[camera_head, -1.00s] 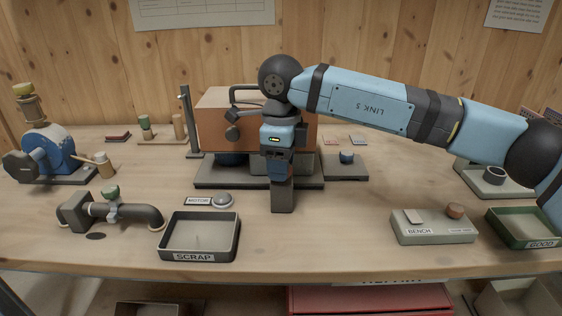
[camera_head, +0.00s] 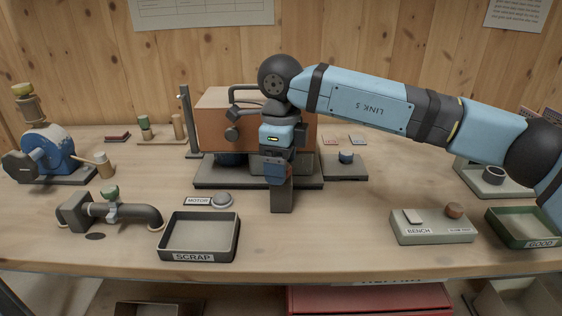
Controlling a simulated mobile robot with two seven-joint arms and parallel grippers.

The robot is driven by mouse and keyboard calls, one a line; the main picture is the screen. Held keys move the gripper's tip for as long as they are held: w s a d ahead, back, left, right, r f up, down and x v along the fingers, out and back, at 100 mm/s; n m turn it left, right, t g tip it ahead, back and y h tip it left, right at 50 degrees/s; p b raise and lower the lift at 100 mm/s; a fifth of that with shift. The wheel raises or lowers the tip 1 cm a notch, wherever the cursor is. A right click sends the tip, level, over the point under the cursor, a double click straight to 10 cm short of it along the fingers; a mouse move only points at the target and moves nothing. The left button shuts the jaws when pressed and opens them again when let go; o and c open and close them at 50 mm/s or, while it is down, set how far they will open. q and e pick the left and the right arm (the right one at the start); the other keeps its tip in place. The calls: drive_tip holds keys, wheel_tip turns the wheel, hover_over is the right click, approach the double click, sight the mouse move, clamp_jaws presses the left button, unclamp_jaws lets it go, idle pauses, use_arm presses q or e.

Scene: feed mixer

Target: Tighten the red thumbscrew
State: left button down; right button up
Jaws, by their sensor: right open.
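I cannot make out a red thumbscrew in the head view. My right arm and hand cover part of the orange-brown machine body (camera_head: 225,110), which stands on a dark base plate (camera_head: 215,185) at the back middle. My left gripper is not in view.
A SCRAP tray (camera_head: 237,240) and a round motor button (camera_head: 222,199) stand left of the gripper. A pipe with a valve (camera_head: 125,213) and a blue machine (camera_head: 50,150) are further left. A BENCH block (camera_head: 432,232) and a green GOOD tray (camera_head: 515,240) stand right. The front middle is clear.

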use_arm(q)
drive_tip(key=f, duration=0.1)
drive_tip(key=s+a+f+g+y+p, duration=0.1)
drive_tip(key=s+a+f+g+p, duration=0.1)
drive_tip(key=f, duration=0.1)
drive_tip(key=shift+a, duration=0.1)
use_arm(e)
wheel_tip(320, 180, up, 14)
use_arm(q)
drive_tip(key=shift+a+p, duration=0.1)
drive_tip(key=shift+p, duration=0.2)
